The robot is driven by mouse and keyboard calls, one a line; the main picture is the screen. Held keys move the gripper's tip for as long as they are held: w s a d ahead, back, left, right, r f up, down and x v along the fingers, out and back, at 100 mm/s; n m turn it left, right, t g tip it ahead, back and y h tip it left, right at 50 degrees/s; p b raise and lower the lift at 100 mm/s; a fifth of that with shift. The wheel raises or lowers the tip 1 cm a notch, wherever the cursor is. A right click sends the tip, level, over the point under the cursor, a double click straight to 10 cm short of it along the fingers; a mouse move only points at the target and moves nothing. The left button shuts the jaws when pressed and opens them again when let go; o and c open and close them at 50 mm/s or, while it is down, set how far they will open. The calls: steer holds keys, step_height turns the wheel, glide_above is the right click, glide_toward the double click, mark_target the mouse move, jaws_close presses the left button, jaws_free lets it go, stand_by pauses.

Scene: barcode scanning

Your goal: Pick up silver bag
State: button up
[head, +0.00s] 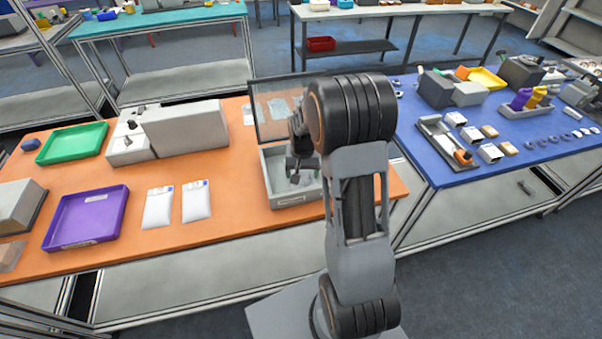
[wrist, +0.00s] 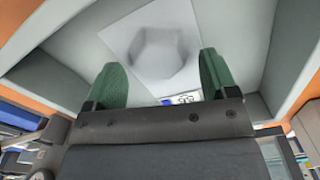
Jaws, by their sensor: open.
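A pale silver-grey bag (wrist: 152,38) with a small printed label lies in a grey open bin, seen in the wrist view between and beyond my green fingertips. My gripper (wrist: 163,66) is open, with its two fingers apart and nothing clearly held between them. In the head view my gripper (head: 294,172) reaches down into the grey bin (head: 292,200) on the orange table. The bag is hard to make out in the head view, and I cannot tell whether the fingers touch it.
The bin's walls (wrist: 60,52) rise close around my gripper. A dark framed panel (head: 275,108) stands behind the bin. Two white labelled bags (head: 196,200), a purple tray (head: 88,218), a green tray (head: 72,144) and a grey box (head: 186,128) are to the left. A blue table stands right.

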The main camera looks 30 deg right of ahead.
steer(key=shift+f, duration=0.5)
steer(key=shift+c, duration=0.4)
steer(key=shift+r, duration=0.1)
steer(key=c, duration=1)
